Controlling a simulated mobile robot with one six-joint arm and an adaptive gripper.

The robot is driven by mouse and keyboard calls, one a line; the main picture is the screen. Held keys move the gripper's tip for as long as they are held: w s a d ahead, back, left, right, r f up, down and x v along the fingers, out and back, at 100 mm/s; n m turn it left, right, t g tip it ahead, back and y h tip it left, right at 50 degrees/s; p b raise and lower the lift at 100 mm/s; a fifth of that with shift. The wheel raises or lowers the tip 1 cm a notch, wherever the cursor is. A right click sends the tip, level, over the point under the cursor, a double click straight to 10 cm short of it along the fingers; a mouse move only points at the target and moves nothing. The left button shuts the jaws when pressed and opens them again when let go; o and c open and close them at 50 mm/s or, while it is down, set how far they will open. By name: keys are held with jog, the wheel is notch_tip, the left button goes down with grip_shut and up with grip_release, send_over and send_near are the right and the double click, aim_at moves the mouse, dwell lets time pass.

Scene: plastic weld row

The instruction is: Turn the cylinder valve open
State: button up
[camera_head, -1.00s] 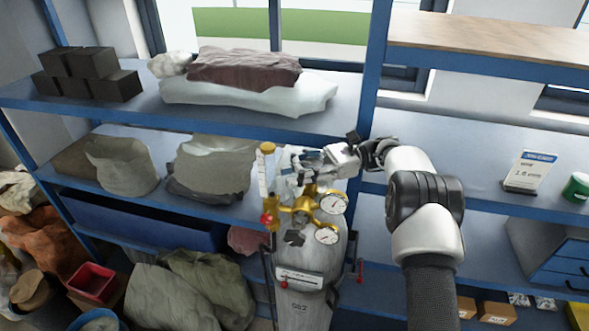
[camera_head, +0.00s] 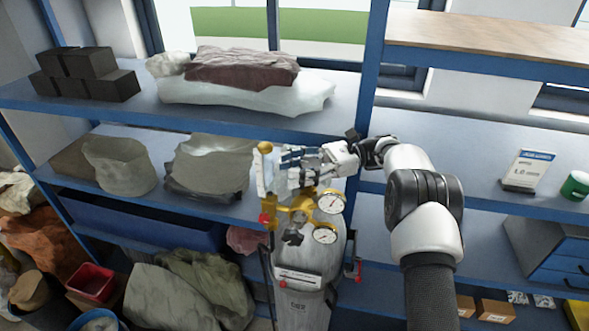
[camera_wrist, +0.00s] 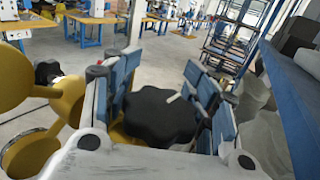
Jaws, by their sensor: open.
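The grey gas cylinder (camera_head: 304,309) stands upright in front of the blue shelves, with a brass regulator (camera_head: 298,212) and two round gauges at its top. My gripper (camera_head: 290,166) is over the cylinder's top, reaching in from the right, and hides the valve in the head view. In the wrist view the black lobed valve handwheel (camera_wrist: 160,116) lies between the blue-padded fingers of my gripper (camera_wrist: 160,92). The fingers are open, one on each side of the wheel. I cannot tell whether they touch it.
A flow tube with a yellow top (camera_head: 264,172) stands just left of my gripper. The brass gauges (camera_wrist: 68,100) are close to the left finger in the wrist view. Blue shelving (camera_head: 220,110) with bags and dark blocks (camera_head: 90,75) is behind. A red bin (camera_head: 92,282) is at lower left.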

notch_tip(320, 180, up, 10)
dwell(0.4)
jog(key=shift+f, duration=0.15)
